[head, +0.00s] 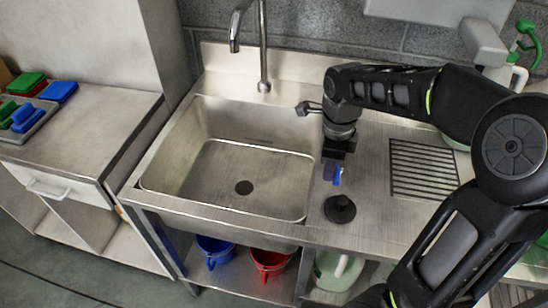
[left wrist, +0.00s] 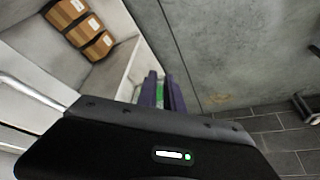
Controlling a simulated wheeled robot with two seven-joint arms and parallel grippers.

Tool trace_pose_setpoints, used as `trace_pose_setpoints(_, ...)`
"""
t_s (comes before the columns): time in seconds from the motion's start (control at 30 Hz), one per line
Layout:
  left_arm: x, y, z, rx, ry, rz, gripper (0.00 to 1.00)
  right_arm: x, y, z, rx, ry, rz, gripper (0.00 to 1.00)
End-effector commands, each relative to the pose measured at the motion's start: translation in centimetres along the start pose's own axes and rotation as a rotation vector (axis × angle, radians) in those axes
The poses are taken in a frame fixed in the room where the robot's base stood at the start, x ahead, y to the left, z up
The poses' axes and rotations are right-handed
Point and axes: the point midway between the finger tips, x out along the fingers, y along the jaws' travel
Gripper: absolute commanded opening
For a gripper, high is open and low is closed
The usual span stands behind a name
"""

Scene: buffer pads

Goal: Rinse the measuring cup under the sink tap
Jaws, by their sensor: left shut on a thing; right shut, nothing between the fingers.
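The steel sink (head: 168,165) is empty, with a dark drain in its floor. The tap (head: 263,85) stands behind it, its spout to the left, with no water seen. I cannot make out a measuring cup in either view. My right gripper (head: 332,175), with blue fingers, is shut and empty, pointing down just right of the sink, above a black round knob-like piece (head: 340,208). My left gripper (left wrist: 163,88), with purple fingers, shows only in the left wrist view. It is shut on a small green thing (left wrist: 160,95), mostly hidden.
Red, green and blue pads (head: 58,91) lie on the left counter (head: 100,125). Blue (head: 215,250) and red (head: 270,262) buckets stand under the sink. A drain grille (head: 415,168) lies right of it. Cardboard boxes (left wrist: 75,25) show in the left wrist view.

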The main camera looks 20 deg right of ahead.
Motion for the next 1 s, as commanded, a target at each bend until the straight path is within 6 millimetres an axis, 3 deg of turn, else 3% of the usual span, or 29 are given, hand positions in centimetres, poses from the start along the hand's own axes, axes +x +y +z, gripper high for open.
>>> trace_pose_setpoints(0.3,-0.1,0.0,-0.1,0.0,0.0,0.0,0.0,0.0,0.2,-2.0,0.002,0.001,0.0,0.0)
trace_pose_setpoints(0.67,-0.1,0.0,-0.1,0.0,0.0,0.0,0.0,0.0,0.2,-2.2,0.001,0.001,0.0,0.0)
trace_pose_setpoints(1.0,-0.3,0.0,-0.2,0.0,0.001,0.0,0.0,-0.1,-0.1,-3.7,0.001,0.001,0.0,0.0)
